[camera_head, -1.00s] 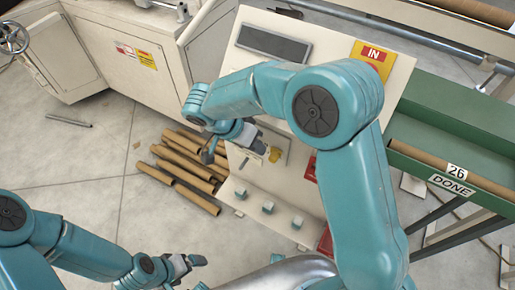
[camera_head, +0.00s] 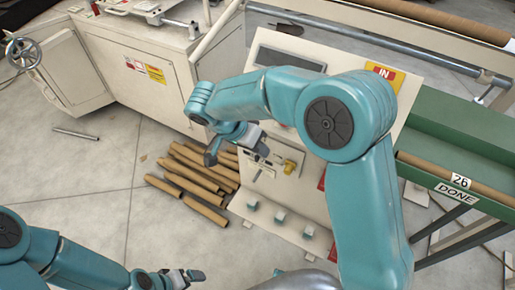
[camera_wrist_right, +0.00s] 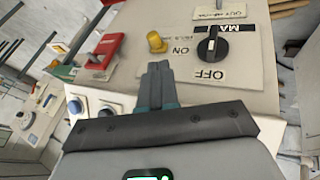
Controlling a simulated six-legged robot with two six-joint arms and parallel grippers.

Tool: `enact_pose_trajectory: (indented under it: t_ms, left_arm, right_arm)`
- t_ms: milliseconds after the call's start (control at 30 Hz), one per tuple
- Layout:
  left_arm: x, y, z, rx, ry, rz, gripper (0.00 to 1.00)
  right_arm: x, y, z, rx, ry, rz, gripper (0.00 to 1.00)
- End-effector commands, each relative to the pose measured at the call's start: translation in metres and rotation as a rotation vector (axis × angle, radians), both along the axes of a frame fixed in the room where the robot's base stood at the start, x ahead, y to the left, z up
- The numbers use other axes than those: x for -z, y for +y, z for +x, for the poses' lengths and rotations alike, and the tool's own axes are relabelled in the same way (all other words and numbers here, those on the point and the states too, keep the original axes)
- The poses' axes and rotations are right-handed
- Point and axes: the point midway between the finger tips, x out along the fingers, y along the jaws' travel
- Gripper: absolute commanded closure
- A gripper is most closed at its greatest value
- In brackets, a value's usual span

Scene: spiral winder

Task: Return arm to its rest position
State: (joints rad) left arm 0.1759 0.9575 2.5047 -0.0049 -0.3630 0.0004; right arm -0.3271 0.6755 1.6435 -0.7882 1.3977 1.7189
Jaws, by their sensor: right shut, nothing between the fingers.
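My right arm reaches across the middle of the head view, bent at the elbow. Its gripper (camera_head: 264,150) is in front of the cream control panel (camera_head: 290,212). In the right wrist view the two fingers (camera_wrist_right: 159,84) are pressed together with nothing between them.
Brown cardboard tubes (camera_head: 190,182) lie on the floor left of the panel. A green bench (camera_head: 465,140) with a tube and a DONE label (camera_head: 455,194) stands right. A cream machine (camera_head: 130,75) stands at the back left. The floor at the left is mostly clear.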

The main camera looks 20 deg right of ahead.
Motion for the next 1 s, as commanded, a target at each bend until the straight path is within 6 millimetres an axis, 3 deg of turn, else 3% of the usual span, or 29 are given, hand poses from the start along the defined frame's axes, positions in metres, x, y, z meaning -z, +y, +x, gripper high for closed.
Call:
enact_pose_trajectory:
  t_ms: [267, 367, 467, 567, 667, 800, 900, 1000]
  left_arm:
    - [0.0, 0.0, 0.0, 0.0, 0.0, 0.0, 0.05]
    - [0.0, 0.0, 0.0, 0.0, 0.0, 0.0, 0.05]
    - [-0.001, 0.0, 0.0, 0.0, 0.0, 0.0, 0.05]
    - [-0.002, 0.0, 0.0, 0.0, 0.0, 0.0, 0.05]
    - [-0.003, 0.0, 0.0, 0.0, 0.0, 0.0, 0.05]
    - [-0.004, 0.0, 0.0, 0.0, 0.0, 0.0, 0.05]
    - [-0.004, 0.0, 0.0, 0.0, 0.0, 0.0, 0.05]
    - [-0.004, 0.0, 0.0, 0.0, 0.0, 0.0, 0.05]
  right_arm:
    - [0.0, -0.002, 0.0, 0.003, 0.001, -0.001, 1.0]
    - [0.011, -0.019, -0.002, 0.041, 0.027, -0.004, 1.0]
    - [0.045, -0.048, -0.024, 0.104, 0.138, -0.02, 1.0]
    - [0.098, -0.058, -0.073, 0.158, 0.304, 0.054, 1.0]
    - [0.155, -0.042, -0.13, 0.13, 0.453, 0.272, 1.0]
    - [0.211, 0.01, -0.203, 0.016, 0.513, 0.684, 1.0]
    - [0.23, 0.043, -0.23, -0.105, 0.422, 0.894, 1.0]
    - [0.241, 0.064, -0.235, -0.275, 0.269, 0.991, 1.0]
